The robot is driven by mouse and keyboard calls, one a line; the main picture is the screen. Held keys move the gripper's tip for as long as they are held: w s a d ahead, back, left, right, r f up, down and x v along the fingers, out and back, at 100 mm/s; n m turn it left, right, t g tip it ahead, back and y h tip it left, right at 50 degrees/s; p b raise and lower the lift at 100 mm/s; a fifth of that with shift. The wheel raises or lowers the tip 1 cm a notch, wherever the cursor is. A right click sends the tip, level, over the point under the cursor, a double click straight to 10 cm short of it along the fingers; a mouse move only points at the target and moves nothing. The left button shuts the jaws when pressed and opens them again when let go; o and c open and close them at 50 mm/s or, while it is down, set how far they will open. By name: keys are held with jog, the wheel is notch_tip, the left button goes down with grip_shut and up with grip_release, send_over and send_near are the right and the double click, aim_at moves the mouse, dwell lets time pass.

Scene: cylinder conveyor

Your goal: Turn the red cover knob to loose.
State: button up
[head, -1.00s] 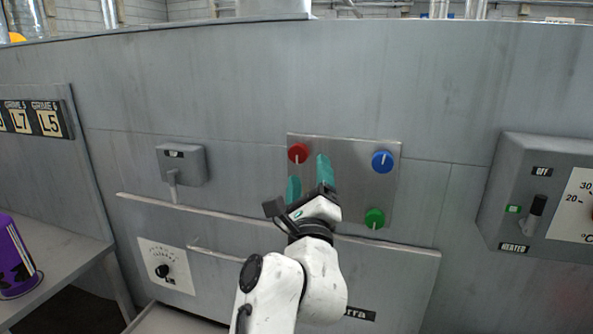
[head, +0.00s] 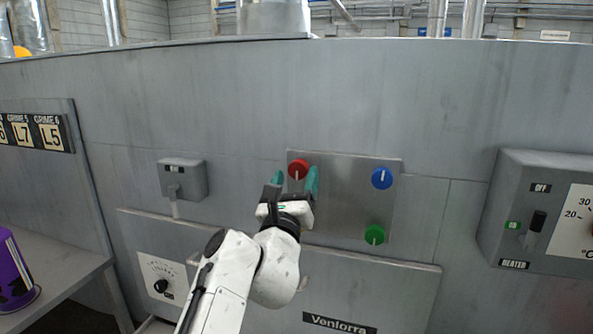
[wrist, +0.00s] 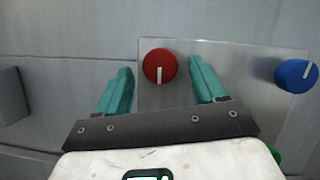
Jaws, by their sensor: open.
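The red cover knob (head: 298,168) is round with a white pointer line and sits at the upper left of a metal plate (head: 345,205) on the grey machine wall. Its pointer line points down. In the wrist view the red knob (wrist: 159,66) lies between and beyond my two teal fingers. My gripper (head: 295,181) is open and empty, with a finger on each side of the knob in the picture. In the wrist view a gap shows between each finger of my gripper (wrist: 160,88) and the knob. I cannot tell how far the fingertips are from the plate.
A blue knob (head: 382,178) is at the plate's upper right and a green knob (head: 375,235) at its lower right. A switch box (head: 182,180) is on the wall to the left. A heater box (head: 540,215) juts out at right. A purple container (head: 14,270) stands far left.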

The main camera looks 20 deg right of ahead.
jog(key=shift+x, duration=0.95)
jog(key=c, duration=1.1)
